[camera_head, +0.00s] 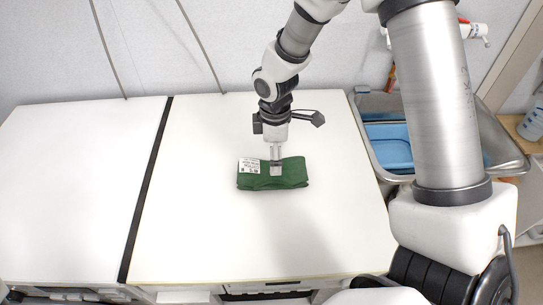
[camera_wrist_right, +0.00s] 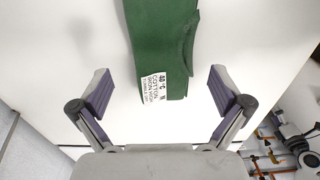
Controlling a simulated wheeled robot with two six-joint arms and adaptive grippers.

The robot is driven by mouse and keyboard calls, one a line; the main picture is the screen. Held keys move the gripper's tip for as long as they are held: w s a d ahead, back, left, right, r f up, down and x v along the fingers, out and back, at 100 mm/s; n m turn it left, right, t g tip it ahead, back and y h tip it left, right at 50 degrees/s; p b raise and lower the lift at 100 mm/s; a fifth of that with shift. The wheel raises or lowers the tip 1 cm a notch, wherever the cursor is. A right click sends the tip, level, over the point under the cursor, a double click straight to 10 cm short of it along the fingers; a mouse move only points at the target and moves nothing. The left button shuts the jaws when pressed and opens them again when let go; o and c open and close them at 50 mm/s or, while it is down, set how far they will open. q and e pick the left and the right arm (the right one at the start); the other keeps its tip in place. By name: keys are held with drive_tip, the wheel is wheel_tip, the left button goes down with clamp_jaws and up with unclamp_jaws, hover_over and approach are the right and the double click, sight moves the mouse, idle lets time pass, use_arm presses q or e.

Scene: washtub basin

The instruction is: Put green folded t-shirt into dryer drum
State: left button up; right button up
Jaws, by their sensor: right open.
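The green folded t-shirt (camera_head: 290,175) lies flat on the white worktop in the head view, with a white printed label at its left end. In the right wrist view the t-shirt (camera_wrist_right: 165,45) runs down from the top edge, its labelled end between the fingers. My right gripper (camera_head: 276,168) points down over the t-shirt and hides part of it. In the right wrist view my right gripper (camera_wrist_right: 160,88) is open, its purple-padded fingers wide apart on either side and holding nothing. My left gripper and the dryer drum are not in view.
The white worktop (camera_head: 215,230) is clear around the t-shirt, with a black seam (camera_head: 147,190) to its left. A metal sink (camera_head: 500,150) with a blue tub (camera_head: 388,148) stands to the right, partly hidden by my right arm. A wall is behind.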

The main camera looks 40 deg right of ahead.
drive_tip(key=shift+s+a+f+p, duration=0.35)
drive_tip(key=shift+s+a+f, duration=0.15)
drive_tip(key=shift+f, duration=0.25)
drive_tip(key=f, duration=0.1)
drive_tip(key=w+f, duration=0.1)
drive_tip(key=f, duration=0.2)
drive_tip(key=shift+w+d+f, duration=0.15)
drive_tip(key=shift+d+f, duration=0.05)
drive_tip(key=shift+d, duration=0.05)
drive_tip(key=shift+r, duration=0.15)
drive_tip(key=shift+s+a+r, duration=0.1)
drive_tip(key=shift+s+a, duration=0.05)
drive_tip(key=shift+s, duration=0.15)
drive_tip(key=c, duration=0.5)
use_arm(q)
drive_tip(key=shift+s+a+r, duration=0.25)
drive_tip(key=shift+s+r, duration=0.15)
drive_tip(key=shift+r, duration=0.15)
use_arm(e)
drive_tip(key=c, duration=0.5)
drive_tip(key=shift+r, duration=0.1)
